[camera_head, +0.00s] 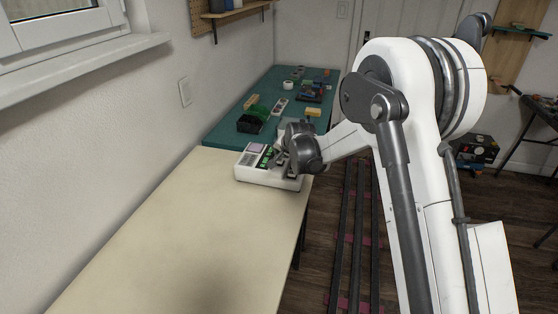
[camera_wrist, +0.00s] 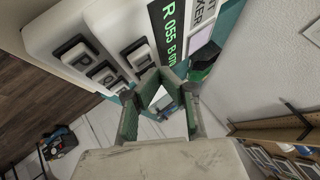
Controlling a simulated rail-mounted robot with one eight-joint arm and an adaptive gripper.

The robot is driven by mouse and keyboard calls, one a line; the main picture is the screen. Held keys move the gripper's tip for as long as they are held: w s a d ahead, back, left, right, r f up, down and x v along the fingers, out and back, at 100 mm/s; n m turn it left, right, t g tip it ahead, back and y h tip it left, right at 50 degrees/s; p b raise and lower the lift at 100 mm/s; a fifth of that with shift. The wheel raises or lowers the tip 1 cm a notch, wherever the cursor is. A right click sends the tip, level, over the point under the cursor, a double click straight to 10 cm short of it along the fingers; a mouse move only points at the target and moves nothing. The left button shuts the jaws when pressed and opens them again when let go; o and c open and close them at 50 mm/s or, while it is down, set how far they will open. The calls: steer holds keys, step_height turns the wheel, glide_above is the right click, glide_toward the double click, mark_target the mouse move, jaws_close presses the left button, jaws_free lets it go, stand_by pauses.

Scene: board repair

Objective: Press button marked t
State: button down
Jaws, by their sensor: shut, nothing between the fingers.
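A white device (camera_head: 255,177) with a green-lettered display (camera_wrist: 174,30) and black-framed buttons sits near the cream table's far right edge. In the wrist view, one button (camera_wrist: 77,50) is at upper left, another (camera_wrist: 103,74) is lower, and a third (camera_wrist: 138,56) is closest to my fingertips. In the head view, my wrist hides part of the device.
A green mat (camera_head: 230,128) behind the device holds a dark green bin (camera_head: 252,122), a yellow block (camera_head: 313,112) and other small items. The cream tabletop (camera_head: 180,230) in front is clear. A wall with a window sill stands on the left.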

mark_target(279, 160)
steer(key=shift+f, duration=0.1)
stand_by(0.3)
steer(key=shift+f+b, duration=0.4)
steer(key=shift+b, duration=0.15)
steer(key=shift+f+b, duration=0.45)
steer(key=shift+f, duration=0.05)
stand_by(0.7)
steer(key=shift+r, duration=0.2)
steer(key=shift+r+p, duration=0.3)
steer(key=shift+r, duration=0.45)
steer(key=shift+r, duration=0.15)
steer(key=shift+r+p, duration=1)
steer(key=shift+r, duration=1.4)
